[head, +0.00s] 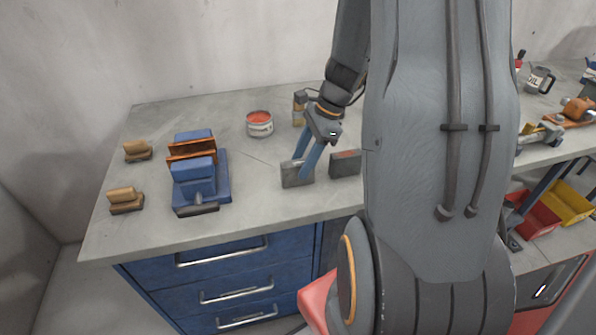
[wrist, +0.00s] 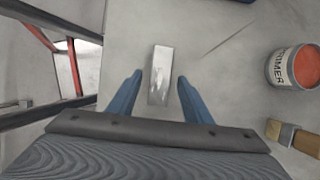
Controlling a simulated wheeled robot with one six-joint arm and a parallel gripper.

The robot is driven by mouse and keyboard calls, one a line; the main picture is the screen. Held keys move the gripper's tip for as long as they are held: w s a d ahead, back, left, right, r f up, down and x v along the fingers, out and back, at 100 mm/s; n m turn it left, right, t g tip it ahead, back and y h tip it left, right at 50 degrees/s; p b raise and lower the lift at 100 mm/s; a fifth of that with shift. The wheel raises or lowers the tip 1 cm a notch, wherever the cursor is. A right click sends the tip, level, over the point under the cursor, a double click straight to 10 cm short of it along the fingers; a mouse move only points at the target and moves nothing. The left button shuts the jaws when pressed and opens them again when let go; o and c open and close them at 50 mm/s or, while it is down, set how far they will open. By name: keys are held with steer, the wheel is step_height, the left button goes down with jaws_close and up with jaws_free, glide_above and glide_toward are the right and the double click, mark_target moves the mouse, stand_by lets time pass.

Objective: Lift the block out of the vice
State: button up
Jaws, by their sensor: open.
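The blue vice (head: 195,187) stands on the left part of the bench, with two orange-brown jaw faces (head: 192,147). I cannot tell whether anything sits between them. A grey block (head: 291,180) is on the bench to the right of the vice, apart from it. My gripper (head: 304,168) is open and pointed down at this block. In the wrist view the block (wrist: 159,75) shows between the two blue fingers, with a gap on each side. A second grey block with a reddish patch (head: 345,163) is to the right, not visible in the wrist view.
Two small wooden pieces (head: 137,151) (head: 126,201) lie left of the vice. Bench top between vice and gripper is clear. Blue drawers (head: 235,290) are below the front edge.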

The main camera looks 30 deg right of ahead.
mark_target(297, 170)
steer(key=shift+p+x, duration=0.4)
steer(key=shift+x, duration=1.45)
jaws_close()
